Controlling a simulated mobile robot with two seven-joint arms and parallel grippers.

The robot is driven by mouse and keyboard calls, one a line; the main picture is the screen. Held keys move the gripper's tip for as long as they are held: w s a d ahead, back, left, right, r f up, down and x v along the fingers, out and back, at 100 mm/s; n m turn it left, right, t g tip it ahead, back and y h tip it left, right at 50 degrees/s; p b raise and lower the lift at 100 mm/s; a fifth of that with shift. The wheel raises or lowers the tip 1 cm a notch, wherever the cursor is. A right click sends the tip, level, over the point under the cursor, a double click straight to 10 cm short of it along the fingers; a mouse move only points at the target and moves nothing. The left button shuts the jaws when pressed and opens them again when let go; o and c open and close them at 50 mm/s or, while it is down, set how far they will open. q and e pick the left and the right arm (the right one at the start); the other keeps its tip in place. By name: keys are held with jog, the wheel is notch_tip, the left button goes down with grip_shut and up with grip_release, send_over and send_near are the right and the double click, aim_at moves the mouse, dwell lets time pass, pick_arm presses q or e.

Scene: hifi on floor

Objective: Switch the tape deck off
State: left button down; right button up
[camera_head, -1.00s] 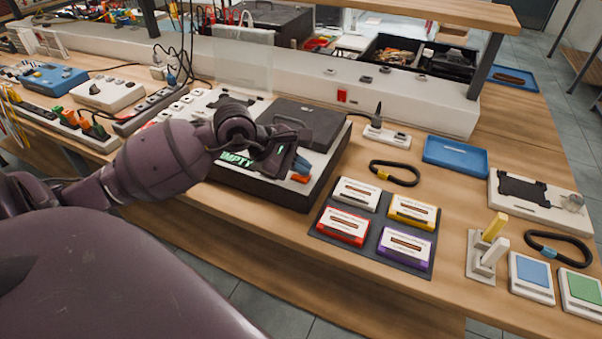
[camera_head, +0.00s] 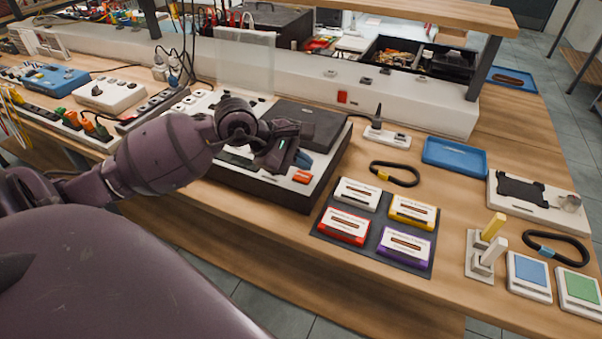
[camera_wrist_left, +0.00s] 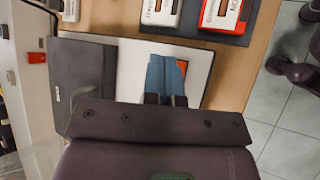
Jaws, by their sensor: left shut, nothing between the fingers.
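The tape deck (camera_head: 265,188) is a low dark box with a pale top panel and a dark raised lid (camera_head: 312,122). Its display strip (camera_head: 236,159) looks dark and is partly behind my arm. An orange button (camera_head: 301,177) sits near the deck's right front corner. My left gripper (camera_head: 304,158) is shut and empty, with its blue fingertips over the panel just behind the orange button. In the left wrist view the blue fingertips (camera_wrist_left: 165,75) are together over the pale panel, with the orange button (camera_wrist_left: 182,68) partly hidden beside them. Contact cannot be told. My right gripper is out of view.
A dark mat (camera_head: 376,254) with several coloured cassettes lies right of the deck. A black cable loop (camera_head: 395,174), a blue tray (camera_head: 455,156) and a white power strip (camera_head: 387,137) lie beyond. A pale raised ledge (camera_head: 420,105) runs behind.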

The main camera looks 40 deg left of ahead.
aim_at(302, 177)
pick_arm(q)
jog(key=shift+r+p, duration=0.55)
jog(key=shift+r, duration=0.65)
notch_tip(302, 177, up, 3)
jog(key=shift+r+p, duration=0.2)
jog(key=shift+p, duration=0.65)
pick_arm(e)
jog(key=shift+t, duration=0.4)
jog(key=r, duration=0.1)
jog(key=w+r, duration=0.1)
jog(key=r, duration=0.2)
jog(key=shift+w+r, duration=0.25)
